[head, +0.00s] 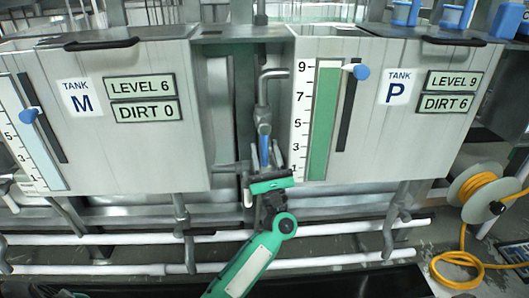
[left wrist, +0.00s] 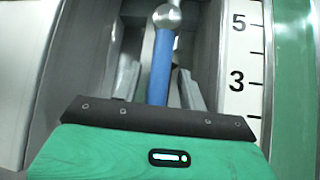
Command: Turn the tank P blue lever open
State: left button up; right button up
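The blue lever (head: 264,148) hangs down from a grey pipe fitting in the gap left of tank P (head: 420,140). In the left wrist view the lever (left wrist: 160,68) points roughly straight down from a round metal joint. My left gripper (head: 264,163) is at the lever, coming from below. In the left wrist view its two fingers (left wrist: 158,84) stand apart, one on each side of the lever, with visible gaps. The lower end of the lever is hidden behind the gripper body. My right gripper is not in view.
Tank P's green level scale (head: 323,120) is close on the right, with a blue knob (head: 361,72) beside it. Tank M (head: 150,140) is on the left. White pipes (head: 340,260) run below. A yellow hose reel (head: 480,195) stands at the right.

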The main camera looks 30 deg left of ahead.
pick_arm(q)
jog(key=v, duration=1.4)
jog(key=shift+p, duration=0.45)
jog(key=shift+r, duration=0.2)
